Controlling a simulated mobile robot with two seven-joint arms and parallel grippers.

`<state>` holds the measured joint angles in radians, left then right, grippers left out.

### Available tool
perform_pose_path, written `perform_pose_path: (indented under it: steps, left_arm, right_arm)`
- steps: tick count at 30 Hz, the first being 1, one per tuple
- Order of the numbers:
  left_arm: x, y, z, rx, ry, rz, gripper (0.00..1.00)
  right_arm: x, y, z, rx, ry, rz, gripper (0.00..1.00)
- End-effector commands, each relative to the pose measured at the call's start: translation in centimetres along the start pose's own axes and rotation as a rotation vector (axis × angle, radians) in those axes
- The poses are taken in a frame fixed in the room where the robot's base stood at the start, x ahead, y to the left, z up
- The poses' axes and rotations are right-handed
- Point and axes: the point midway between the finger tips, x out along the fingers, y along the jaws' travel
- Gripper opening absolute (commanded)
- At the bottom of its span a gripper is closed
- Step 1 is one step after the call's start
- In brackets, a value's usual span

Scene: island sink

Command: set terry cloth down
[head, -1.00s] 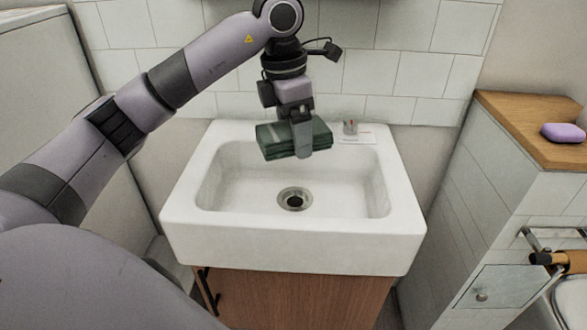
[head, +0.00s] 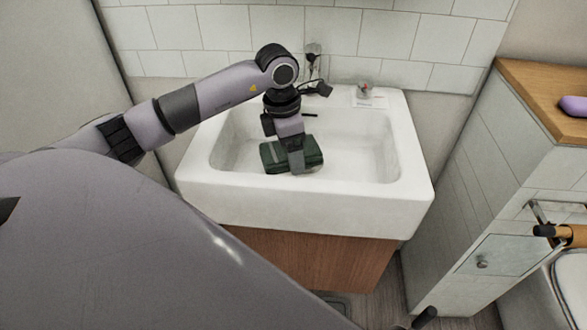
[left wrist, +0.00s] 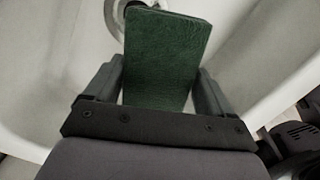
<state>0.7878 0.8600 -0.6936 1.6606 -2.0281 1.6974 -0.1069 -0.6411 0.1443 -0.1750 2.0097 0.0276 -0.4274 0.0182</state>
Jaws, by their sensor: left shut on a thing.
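The terry cloth (head: 275,156) is a dark green folded block. My left gripper (head: 297,168) is shut on it and holds it inside the white sink (head: 305,211), low over the basin. In the left wrist view the green cloth (left wrist: 163,62) sits between the two fingers of the left gripper (left wrist: 160,85), with the drain ring partly hidden behind its far end. I cannot tell whether the cloth touches the basin floor. My right gripper is not in view.
A small item with a red top (head: 363,90) stands on the sink's back right rim. The right half of the basin is clear.

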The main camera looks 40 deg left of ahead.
Motion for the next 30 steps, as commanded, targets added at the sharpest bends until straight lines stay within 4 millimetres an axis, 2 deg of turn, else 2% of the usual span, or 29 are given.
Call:
perform_pose_path:
  steps: [7,12,24,25,26,30]
  left_arm:
    - [2.2,0.0,-0.3,-0.001,0.001,-0.001,0.49]
    - [4.6,-0.1,-0.6,-0.001,0.001,-0.002,0.49]
    - [5.3,0.0,-0.6,0.000,-0.001,0.001,0.49]
    - [5.1,0.0,-0.6,0.000,-0.001,0.001,0.93]
    - [5.1,0.0,-0.6,0.000,-0.001,0.001,1.00]
    - [5.1,0.0,-0.6,-0.001,0.000,0.001,1.00]
  right_arm:
    - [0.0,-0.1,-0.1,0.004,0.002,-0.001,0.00]
    - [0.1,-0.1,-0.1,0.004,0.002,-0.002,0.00]
    - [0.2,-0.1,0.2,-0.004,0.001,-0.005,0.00]
    - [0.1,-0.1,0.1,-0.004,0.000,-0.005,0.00]
    - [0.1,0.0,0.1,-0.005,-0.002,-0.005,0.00]
    - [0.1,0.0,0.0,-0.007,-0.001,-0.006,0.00]
